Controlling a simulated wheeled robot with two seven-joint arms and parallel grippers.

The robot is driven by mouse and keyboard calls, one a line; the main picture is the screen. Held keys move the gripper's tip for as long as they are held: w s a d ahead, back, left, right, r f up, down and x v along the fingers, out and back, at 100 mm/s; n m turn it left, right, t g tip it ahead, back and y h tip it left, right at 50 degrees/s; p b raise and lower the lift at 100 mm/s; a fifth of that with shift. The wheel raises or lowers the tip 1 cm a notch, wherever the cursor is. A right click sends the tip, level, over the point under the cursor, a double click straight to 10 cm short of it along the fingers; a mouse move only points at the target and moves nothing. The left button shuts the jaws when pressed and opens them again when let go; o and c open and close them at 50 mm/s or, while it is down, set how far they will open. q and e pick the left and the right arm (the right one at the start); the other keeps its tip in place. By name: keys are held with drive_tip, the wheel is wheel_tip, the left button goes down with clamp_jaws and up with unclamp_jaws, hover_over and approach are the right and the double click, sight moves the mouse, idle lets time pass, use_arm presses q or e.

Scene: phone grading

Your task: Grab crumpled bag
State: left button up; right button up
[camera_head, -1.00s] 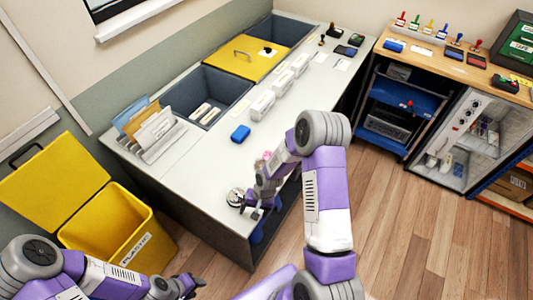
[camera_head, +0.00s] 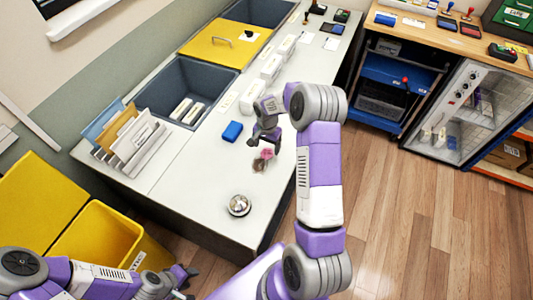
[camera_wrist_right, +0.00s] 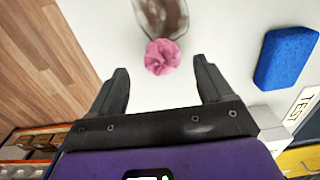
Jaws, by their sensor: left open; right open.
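My left gripper (camera_head: 188,279) is open and empty, low at the front near the yellow bin, away from the counter top.
A blue sponge-like block (camera_head: 232,131) lies left of the right gripper. A silver bell (camera_head: 239,205) stands near the counter's front edge. Several white boxes (camera_head: 252,96) line the counter behind. A file rack (camera_head: 130,145) and yellow bin (camera_head: 110,235) are at left.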

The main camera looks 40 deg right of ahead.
sight(267, 150)
wheel_tip(267, 150, down, 4)
drive_tip(key=shift+w+d+f, duration=0.1)
drive_tip(key=shift+f, duration=0.1)
drive_tip(key=shift+c, duration=0.3)
drive_tip(key=c, duration=1)
